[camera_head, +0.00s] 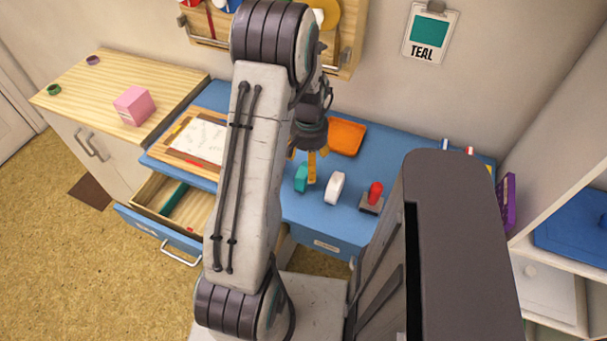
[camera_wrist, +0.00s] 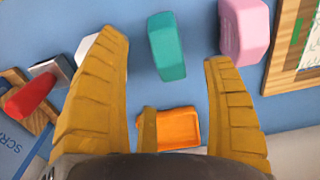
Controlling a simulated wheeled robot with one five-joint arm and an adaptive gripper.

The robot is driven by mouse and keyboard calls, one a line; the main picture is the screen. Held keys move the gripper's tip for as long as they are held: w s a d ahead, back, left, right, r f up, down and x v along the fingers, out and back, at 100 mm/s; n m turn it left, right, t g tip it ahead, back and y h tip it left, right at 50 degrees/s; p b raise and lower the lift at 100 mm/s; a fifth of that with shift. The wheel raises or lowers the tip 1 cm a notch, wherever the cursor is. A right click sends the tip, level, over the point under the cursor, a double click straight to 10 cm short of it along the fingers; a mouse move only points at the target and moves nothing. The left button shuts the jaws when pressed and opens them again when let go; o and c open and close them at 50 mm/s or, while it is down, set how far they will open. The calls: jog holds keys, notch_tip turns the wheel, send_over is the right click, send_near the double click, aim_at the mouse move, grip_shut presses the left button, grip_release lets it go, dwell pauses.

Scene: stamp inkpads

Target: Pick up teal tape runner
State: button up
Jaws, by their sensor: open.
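The teal tape runner (camera_head: 301,177) stands on the blue desk near its front edge, partly beside my gripper's fingers in the head view. In the wrist view the teal tape runner (camera_wrist: 167,46) lies between the lines of my two yellow fingers, towards the top of the picture. My gripper (camera_head: 311,165) points down over the desk, open and empty. In the wrist view its fingers (camera_wrist: 165,52) are spread wide on both sides of the teal piece, with clear gaps; I cannot tell their height above the desk.
A white runner (camera_head: 335,188) and a red-handled stamp (camera_head: 374,197) stand to the right. An orange tray (camera_head: 346,137) lies behind. A pink block (camera_wrist: 243,28) sits close to the right finger in the wrist view. An open drawer (camera_head: 160,232) juts out at left.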

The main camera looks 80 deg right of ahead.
aim_at(307, 178)
jog(key=shift+w+f+p, duration=0.15)
jog(key=shift+f+p, duration=0.45)
jog(key=shift+f, duration=2.95)
jog(key=shift+o, duration=0.2)
jog(key=shift+a, duration=0.1)
jog(key=c, duration=1.4)
